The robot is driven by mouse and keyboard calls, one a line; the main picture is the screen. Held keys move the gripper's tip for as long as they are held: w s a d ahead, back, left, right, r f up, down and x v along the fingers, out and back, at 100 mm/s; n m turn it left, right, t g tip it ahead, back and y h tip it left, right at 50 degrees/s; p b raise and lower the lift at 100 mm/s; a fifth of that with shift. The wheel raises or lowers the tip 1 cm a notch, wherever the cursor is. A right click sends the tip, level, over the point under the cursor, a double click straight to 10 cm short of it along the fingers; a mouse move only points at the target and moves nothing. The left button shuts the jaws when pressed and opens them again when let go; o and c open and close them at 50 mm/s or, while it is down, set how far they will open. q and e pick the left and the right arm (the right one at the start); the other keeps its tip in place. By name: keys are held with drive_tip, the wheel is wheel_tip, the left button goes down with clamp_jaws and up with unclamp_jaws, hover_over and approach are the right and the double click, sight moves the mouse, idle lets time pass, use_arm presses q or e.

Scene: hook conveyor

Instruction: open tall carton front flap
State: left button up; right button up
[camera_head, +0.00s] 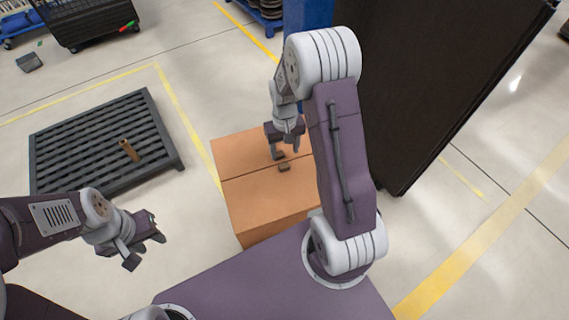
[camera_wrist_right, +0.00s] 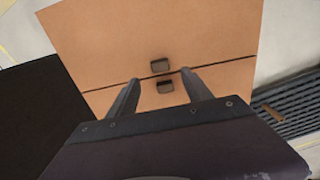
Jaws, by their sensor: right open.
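The tan carton (camera_head: 265,205) stands on the floor in front of me, its top split by a dark seam into two shut flaps. The front flap (camera_head: 250,195) is the nearer one in the head view and fills the upper side in the right wrist view (camera_wrist_right: 190,35). A small dark tab sits on each side of the seam: the front one (camera_head: 284,168) also shows in the wrist view (camera_wrist_right: 160,66), beside the rear one (camera_wrist_right: 165,87). My right gripper (camera_head: 286,154) is open and empty above the seam, its fingers either side of the tabs. My left gripper (camera_head: 147,251) is open and empty, left of the carton.
A dark slatted pallet (camera_head: 75,130) with a small brown object (camera_head: 129,150) lies to the left. A tall black cabinet (camera_head: 430,70) stands close to the carton's right. A blue post (camera_head: 308,15) rises behind. Floor between pallet and carton is clear.

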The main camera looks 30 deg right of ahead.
sight(284, 166)
drive_tip(key=f+b, duration=0.1)
drive_tip(key=f, duration=0.3)
drive_tip(key=f+b, duration=0.1)
drive_tip(key=f, duration=0.3)
drive_tip(key=shift+w+d+f, duration=0.1)
drive_tip(key=shift+w+f, duration=0.1)
drive_tip(key=shift+f, duration=0.55)
clamp_jaws()
idle(0.5)
